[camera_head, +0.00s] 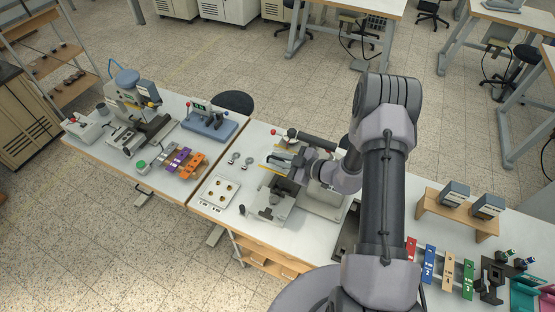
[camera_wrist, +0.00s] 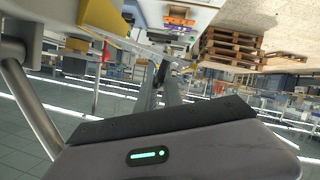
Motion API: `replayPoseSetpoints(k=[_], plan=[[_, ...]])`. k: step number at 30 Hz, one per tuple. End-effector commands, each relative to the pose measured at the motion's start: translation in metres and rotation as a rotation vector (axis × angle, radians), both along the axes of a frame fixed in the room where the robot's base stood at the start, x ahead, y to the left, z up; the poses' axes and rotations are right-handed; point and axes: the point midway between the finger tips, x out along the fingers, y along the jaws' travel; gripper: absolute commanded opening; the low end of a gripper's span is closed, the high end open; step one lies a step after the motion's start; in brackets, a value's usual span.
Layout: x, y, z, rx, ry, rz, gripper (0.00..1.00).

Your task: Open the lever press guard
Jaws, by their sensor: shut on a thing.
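The lever press (camera_head: 268,212) stands on the middle table in the head view, with its pale base toward the near edge. Its guard (camera_head: 272,168) shows as a pale panel with yellow edging beside my gripper. My gripper (camera_head: 294,168) reaches in from the right at the press's upper part and is shut on the guard. My arm and the gripper body hide part of the press, and the exact contact is too small to see. In the wrist view, yellow edging shows at the upper left and the gripper housing fills the bottom; the fingertips are not clear there.
A white plate with brass pieces (camera_head: 219,194) lies left of the press. A red-knobbed lever (camera_head: 276,132) and a black bar (camera_head: 320,143) rise behind it. Purple and orange pieces (camera_head: 192,163) and a blue device (camera_head: 210,122) sit on the left table. Coloured plates (camera_head: 429,262) lie right.

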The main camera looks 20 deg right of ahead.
Motion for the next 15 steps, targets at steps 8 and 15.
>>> replayPoseSetpoints(k=[8,15], plan=[[0.0002,-0.0011,-0.0010,-0.003,0.001,-0.002,0.18],[-0.0001,-0.0006,-0.0008,-0.001,0.001,-0.002,0.18]])
